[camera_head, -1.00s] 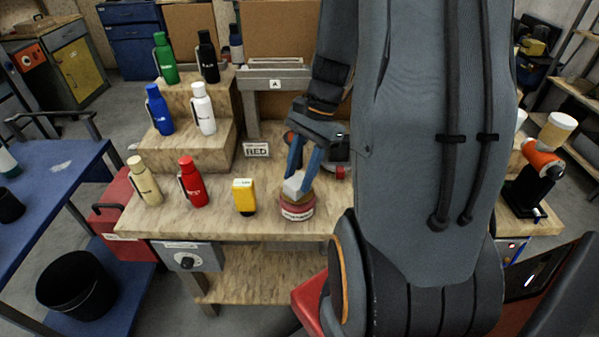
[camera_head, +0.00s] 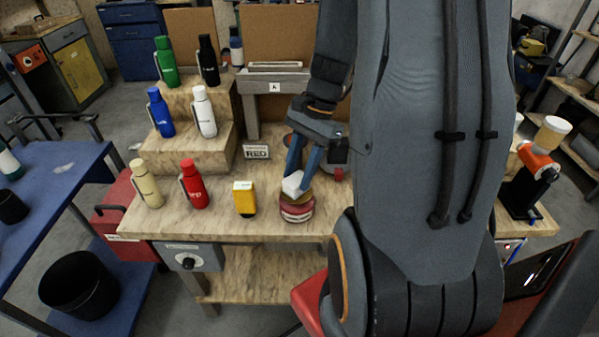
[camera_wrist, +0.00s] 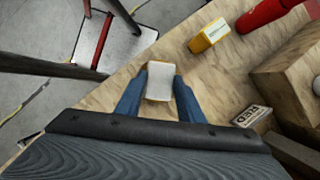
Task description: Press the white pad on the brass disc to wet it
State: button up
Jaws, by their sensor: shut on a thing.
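My gripper (camera_head: 297,176), with blue fingers, is shut on the white pad (camera_head: 292,184), a small block. In the wrist view the pad (camera_wrist: 160,82) sits between the two fingertips (camera_wrist: 158,98). The brass disc (camera_head: 300,197) shows just under the pad, on top of a round red tin (camera_head: 297,212) with a pale label. The pad is at the disc's upper face, slightly tilted; I cannot tell if they touch. In the wrist view the pad and gripper hide the disc and tin.
A yellow box-like item (camera_head: 244,198) stands left of the tin, with a red bottle (camera_head: 194,185) and a cream bottle (camera_head: 146,183) beyond it. A sign reading RED (camera_head: 256,152) stands behind. The wooden bench's (camera_head: 270,228) front edge is close to the tin.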

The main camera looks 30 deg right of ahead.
aim_at(299, 177)
jog(key=shift+r+p, duration=2.5)
jog(key=shift+r, duration=0.25)
